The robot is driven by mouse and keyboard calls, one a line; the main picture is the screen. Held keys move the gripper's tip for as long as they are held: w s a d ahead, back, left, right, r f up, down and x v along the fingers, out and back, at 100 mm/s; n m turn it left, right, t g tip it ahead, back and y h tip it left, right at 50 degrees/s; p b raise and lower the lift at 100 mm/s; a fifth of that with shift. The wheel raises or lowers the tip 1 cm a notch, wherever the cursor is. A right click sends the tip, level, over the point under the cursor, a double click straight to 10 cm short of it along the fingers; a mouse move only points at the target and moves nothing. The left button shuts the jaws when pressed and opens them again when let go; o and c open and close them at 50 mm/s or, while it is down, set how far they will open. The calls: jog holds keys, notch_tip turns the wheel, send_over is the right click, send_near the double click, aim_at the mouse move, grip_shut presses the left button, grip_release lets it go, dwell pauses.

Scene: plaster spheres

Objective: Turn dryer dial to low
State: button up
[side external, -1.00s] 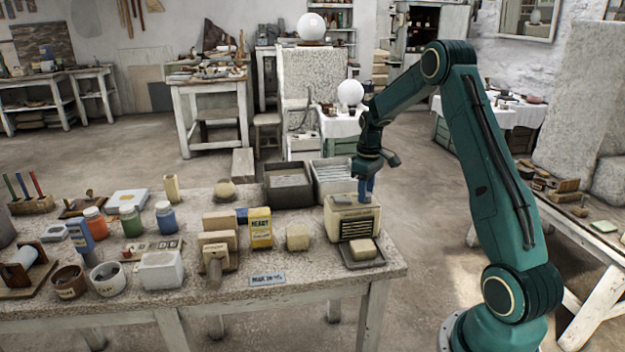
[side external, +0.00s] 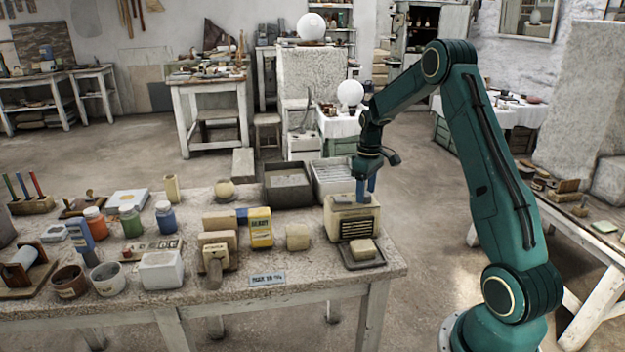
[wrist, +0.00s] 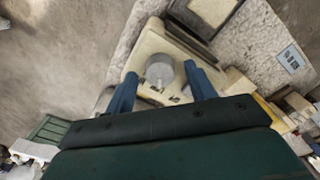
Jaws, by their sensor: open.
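The dryer (side external: 352,218) is a cream box with a dark slatted front, at the right end of the worktable in the side view. Its top also shows in the wrist view (wrist: 152,40). A round grey dial (wrist: 160,70) stands on that top, with small dark marks beside it that are too small to read. My gripper (side external: 366,192) points down just over the dryer's top. In the wrist view its two blue fingers (wrist: 160,82) are apart, one on each side of the dial. I cannot tell whether they touch it. The dial is hidden in the side view.
A dark tray (side external: 362,256) with a cream block stands in front of the dryer. Two file bins (side external: 288,184) (side external: 333,178) stand behind it. A yellow box (side external: 260,228) and a pale block (side external: 297,237) are to its left. The table's right edge is close.

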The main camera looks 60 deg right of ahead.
aim_at(366, 193)
notch_tip(366, 193, up, 14)
jog(key=shift+f, duration=0.2)
dwell(0.4)
jog(key=s+a+r+t, duration=0.1)
jog(key=s+a+r, duration=0.15)
jog(key=a, duration=0.45)
jog(key=s+a+r+t+h, duration=0.1)
jog(key=s+a+r, duration=0.1)
jog(key=a+r, duration=0.3)
jog(key=s+a+r+t, duration=0.1)
jog(key=s+a+r, duration=0.15)
jog(key=a, duration=0.55)
jog(key=s+a+f+t+y, duration=0.1)
jog(key=s+a+f, duration=0.3)
jog(key=s+a, duration=0.7)
jog(key=s+t, duration=0.1)
jog(key=s, duration=0.2)
jog(key=shift+s+a+f+t, duration=0.3)
jog(key=shift+s+f, duration=0.05)
